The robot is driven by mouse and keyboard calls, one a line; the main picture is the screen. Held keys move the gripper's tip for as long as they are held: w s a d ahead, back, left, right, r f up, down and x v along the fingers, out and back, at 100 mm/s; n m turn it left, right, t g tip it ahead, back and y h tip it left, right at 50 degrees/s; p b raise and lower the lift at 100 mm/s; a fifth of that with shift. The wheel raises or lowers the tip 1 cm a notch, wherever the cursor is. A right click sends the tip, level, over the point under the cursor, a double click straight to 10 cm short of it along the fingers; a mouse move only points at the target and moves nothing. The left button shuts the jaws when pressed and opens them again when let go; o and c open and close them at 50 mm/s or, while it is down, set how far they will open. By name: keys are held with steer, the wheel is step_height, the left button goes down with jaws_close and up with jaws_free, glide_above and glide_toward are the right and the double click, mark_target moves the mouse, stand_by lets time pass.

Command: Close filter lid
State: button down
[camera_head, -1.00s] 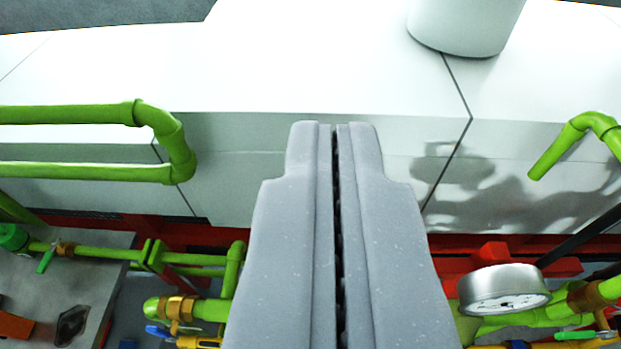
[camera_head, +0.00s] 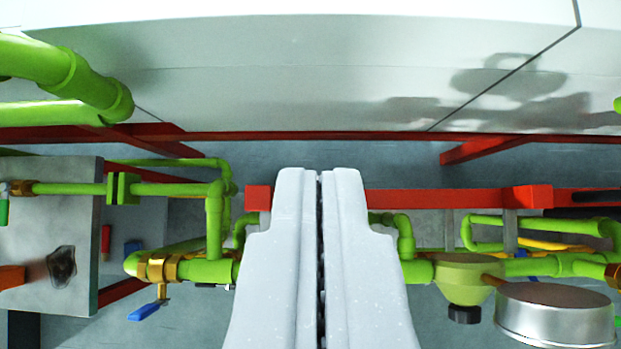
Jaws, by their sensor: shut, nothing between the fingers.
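My gripper (camera_head: 319,172) is shut and empty in the middle of the head camera view, its two grey fingers side by side and pointing away from me. No filter lid can be made out for certain. A yellow-green rounded body with a black knob below it (camera_head: 464,278) sits on the green pipe line to the right of my gripper; I cannot tell whether it is the filter. My fingers hide the middle of the pipe line behind them.
A red beam (camera_head: 440,198) crosses behind. A large white housing (camera_head: 300,75) fills the top. A grey plate (camera_head: 50,225) is at left.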

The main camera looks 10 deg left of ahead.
steer(key=w+f+g+p, duration=0.2)
steer(key=f+p, duration=0.1)
steer(key=f, duration=0.7)
steer(key=w+f+g+p, duration=0.3)
steer(key=f, duration=0.8)
steer(key=shift+a+f+p, duration=0.15)
steer(key=shift+f+p, duration=0.05)
steer(key=shift+p, duration=0.2)
steer(key=shift+s+a, duration=0.1)
steer(key=shift+s+r+b, duration=0.15)
steer(key=shift+s+b, duration=0.2)
steer(key=shift+b, duration=0.35)
